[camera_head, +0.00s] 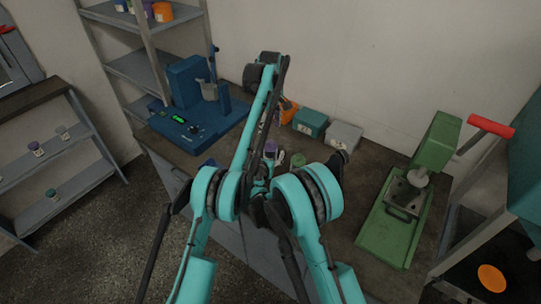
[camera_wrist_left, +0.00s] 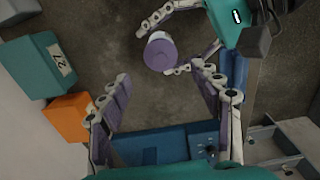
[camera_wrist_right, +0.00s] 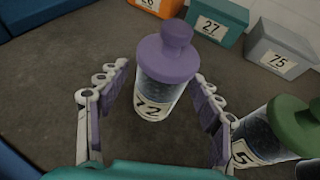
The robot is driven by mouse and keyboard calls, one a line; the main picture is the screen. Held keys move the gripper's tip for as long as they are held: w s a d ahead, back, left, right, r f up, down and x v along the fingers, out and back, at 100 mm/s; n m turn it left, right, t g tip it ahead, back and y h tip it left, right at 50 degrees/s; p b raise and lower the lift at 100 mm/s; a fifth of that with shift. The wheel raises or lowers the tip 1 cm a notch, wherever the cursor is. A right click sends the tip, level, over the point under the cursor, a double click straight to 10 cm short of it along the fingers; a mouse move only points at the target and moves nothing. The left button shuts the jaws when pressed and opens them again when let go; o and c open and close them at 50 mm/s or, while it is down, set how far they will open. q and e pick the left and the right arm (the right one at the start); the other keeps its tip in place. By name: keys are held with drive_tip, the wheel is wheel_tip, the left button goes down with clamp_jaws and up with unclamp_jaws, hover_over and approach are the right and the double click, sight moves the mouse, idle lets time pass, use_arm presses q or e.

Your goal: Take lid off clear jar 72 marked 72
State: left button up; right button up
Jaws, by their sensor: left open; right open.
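In the right wrist view, clear jar 72 (camera_wrist_right: 155,100) stands upright on the bench with a purple knobbed lid (camera_wrist_right: 168,55) on it. Its label is partly cut off from view, with the 2 clear. My right gripper (camera_wrist_right: 160,78) is open, with its fingers on either side of the jar and visible gaps beside it. My left gripper (camera_wrist_left: 160,78) is open and empty, with the purple lid (camera_wrist_left: 160,54) seen ahead of its fingertips. The lid also shows in the head view (camera_head: 270,147), where my arms hide most of the jar.
A green-lidded jar (camera_wrist_right: 262,135) stands close to the right of jar 72. Behind are an orange bin (camera_wrist_right: 160,6), a teal bin 27 (camera_wrist_right: 215,18) and a grey bin 75 (camera_wrist_right: 280,48). A blue machine (camera_head: 195,105) and a green press (camera_head: 400,210) flank the middle of the bench.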

sight(270, 141)
drive_tip(key=shift+w+d+f, duration=0.1)
drive_tip(key=shift+w, duration=0.2)
clamp_jaws()
use_arm(q)
drive_tip(key=shift+o, duration=1)
drive_tip(key=shift+r, duration=0.1)
drive_tip(key=shift+a+r+n, duration=0.15)
drive_tip(key=shift+a+n, duration=0.15)
drive_tip(key=shift+n, duration=0.2)
drive_tip(key=a+r+n+h, duration=0.3)
drive_tip(key=a+n+h, duration=0.1)
drive_tip(key=n, duration=0.4)
drive_tip(key=shift+t, duration=0.3)
drive_tip(key=x, duration=1.1)
drive_tip(key=shift+s+d+f, duration=0.25)
drive_tip(key=shift+s+d, duration=0.1)
drive_tip(key=shift+d, duration=0.05)
